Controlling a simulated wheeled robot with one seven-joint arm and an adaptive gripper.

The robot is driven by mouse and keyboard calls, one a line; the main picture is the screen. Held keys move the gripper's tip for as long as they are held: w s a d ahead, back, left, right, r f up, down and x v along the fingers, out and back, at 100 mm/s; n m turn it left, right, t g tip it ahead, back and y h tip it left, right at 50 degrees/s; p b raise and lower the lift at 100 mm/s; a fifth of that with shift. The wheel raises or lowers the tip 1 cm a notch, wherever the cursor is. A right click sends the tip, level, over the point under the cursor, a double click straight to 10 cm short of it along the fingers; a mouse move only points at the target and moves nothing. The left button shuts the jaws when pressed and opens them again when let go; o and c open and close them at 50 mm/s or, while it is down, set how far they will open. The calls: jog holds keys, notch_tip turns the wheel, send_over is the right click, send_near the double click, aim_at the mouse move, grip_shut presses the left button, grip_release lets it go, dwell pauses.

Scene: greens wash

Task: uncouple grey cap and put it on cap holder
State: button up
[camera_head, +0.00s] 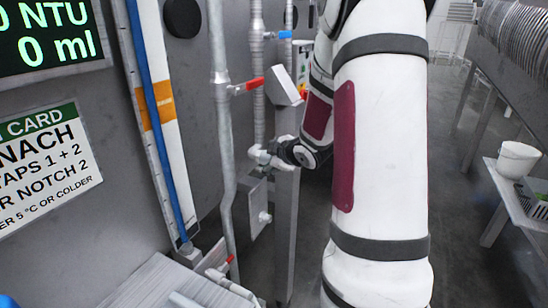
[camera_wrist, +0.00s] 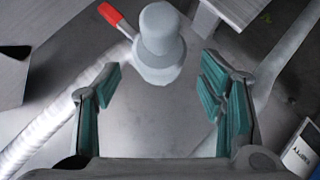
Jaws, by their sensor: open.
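A pale grey stepped round fitting, which looks like the grey cap (camera_wrist: 162,48), is at the top middle of the wrist view, beside a red lever. My gripper (camera_wrist: 162,82) is open, with teal pads on both fingers. The fitting lies beyond the fingertips, roughly centred between them, and nothing is gripped.
Vertical pipes (camera_head: 218,120) with a red lever (camera_head: 247,86) stand beside a metal post. A ribbed hose (camera_wrist: 45,135) runs along the wrist view's left. A pale bucket (camera_head: 517,160) stands on a bench at right. Floor shows between my arm and the bench.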

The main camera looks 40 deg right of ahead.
jog(key=shift+x, duration=1)
jog(key=c, duration=1.4)
jog(key=shift+s, duration=0.1)
jog(key=shift+s, duration=0.15)
jog(key=shift+s+d+p, duration=0.3)
jog(key=shift+s+p, duration=0.2)
jog(key=shift+s, duration=0.35)
jog(key=shift+s+d+p, duration=0.35)
jog(key=shift+s+p, duration=0.15)
jog(key=shift+s, duration=0.3)
jog(key=shift+s+d+p, duration=0.3)
jog(key=shift+s+p, duration=0.2)
jog(key=shift+s, duration=0.35)
jog(key=shift+s, duration=0.15)
jog(key=shift+s+d+r, duration=0.1)
jog(key=shift+s+r, duration=0.05)
jog(key=shift+r, duration=0.1)
